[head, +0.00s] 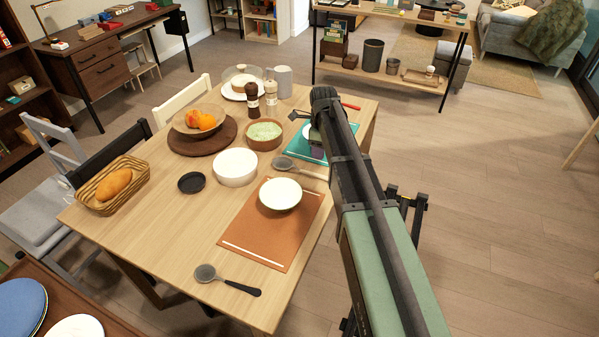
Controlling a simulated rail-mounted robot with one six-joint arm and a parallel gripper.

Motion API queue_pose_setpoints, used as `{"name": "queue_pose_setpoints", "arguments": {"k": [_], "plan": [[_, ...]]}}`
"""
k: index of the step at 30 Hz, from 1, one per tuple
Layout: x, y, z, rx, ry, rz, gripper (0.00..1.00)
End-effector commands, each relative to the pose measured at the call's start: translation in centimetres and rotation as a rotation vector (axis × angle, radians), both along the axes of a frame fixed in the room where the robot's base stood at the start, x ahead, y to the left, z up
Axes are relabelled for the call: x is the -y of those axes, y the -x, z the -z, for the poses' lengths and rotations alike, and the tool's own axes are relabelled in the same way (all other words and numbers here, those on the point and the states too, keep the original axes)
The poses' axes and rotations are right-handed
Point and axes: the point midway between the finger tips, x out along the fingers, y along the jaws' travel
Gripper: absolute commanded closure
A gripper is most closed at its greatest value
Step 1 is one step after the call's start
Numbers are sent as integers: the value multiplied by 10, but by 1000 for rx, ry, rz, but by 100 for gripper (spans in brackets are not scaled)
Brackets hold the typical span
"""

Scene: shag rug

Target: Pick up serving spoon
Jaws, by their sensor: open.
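Two spoon-like utensils lie on the wooden table (160,230). One spoon (228,281) has a round grey bowl and a black handle, and lies near the front edge. The other spoon (285,163) has a grey bowl and a pale handle, and lies behind the orange placemat, its handle running toward my arm. I cannot tell which is the serving spoon. My gripper (300,116) is over the far right part of the table, above the teal placemat, partly hidden by my arm. It is open, with nothing seen in it, and apart from both spoons.
A white bowl (280,194) sits on the orange placemat (252,238). A larger white dish (235,168), black dish (192,183), green-filled bowl (265,134), fruit bowl (199,120) and bread basket (110,186) stand around. Clear tabletop lies at the front left. Chairs line the left side.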

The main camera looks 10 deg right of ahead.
Motion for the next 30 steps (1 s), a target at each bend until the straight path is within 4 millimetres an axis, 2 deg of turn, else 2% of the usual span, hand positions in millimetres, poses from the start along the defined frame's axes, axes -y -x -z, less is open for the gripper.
{"name": "queue_pose_setpoints", "arguments": {"k": [5,8,13,15,20,27,30], "plan": [[0,1,2,0,0,63,53],[0,1,17,0,0,61,53],[-1,1,54,0,0,59,53],[-1,1,61,0,0,59,53],[-1,1,60,0,0,58,53],[-2,-1,105,0,0,58,53],[-2,-1,113,0,0,58,53]]}}
